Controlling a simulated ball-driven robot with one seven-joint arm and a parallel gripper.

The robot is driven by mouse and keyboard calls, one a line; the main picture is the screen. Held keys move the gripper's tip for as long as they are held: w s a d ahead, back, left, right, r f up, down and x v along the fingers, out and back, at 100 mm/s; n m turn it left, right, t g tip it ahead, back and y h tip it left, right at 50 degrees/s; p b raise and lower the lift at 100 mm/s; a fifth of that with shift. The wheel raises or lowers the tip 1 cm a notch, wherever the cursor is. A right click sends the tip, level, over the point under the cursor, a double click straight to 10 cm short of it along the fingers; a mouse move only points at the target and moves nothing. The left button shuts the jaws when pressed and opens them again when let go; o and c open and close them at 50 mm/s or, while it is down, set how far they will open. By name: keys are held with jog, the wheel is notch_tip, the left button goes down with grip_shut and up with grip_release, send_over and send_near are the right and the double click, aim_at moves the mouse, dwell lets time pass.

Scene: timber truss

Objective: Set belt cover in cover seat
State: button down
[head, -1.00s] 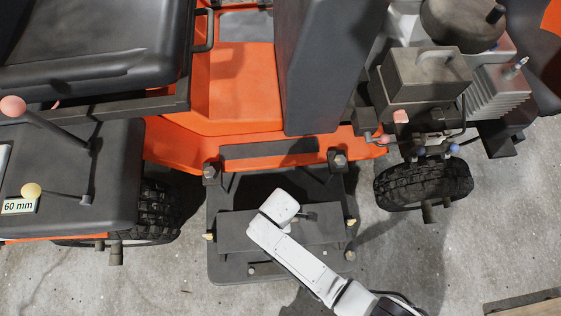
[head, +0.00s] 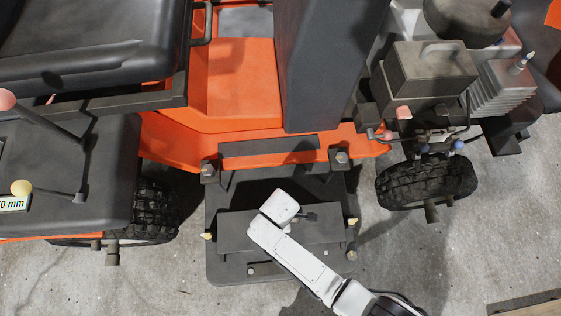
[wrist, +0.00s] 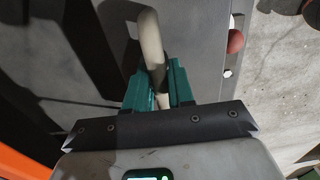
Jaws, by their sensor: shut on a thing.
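The belt cover appears to be the dark grey box (head: 238,232) lying over the dark deck in the head view. My gripper (wrist: 160,92) has teal fingers closed around a pale, bar-like handle (wrist: 150,38) in the wrist view. A dark grey surface (wrist: 195,40) lies under the handle. In the head view my white wrist (head: 280,208) covers the box's middle and hides the fingers. The cover seat is not clearly distinguishable; the dark deck (head: 225,272) shows around the box. I cannot tell whether the box touches it.
Small yellowish knobs (head: 353,221) and bolted corner brackets (head: 341,160) flank the box. The orange body (head: 240,100) and a dark column (head: 325,70) stand behind. Wheels (head: 427,184) are at both sides. Bare concrete (head: 130,290) lies in front.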

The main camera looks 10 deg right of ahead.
jog(key=shift+f+b, duration=1.8)
jog(key=shift+f, duration=0.45)
jog(key=c, duration=0.9)
grip_release()
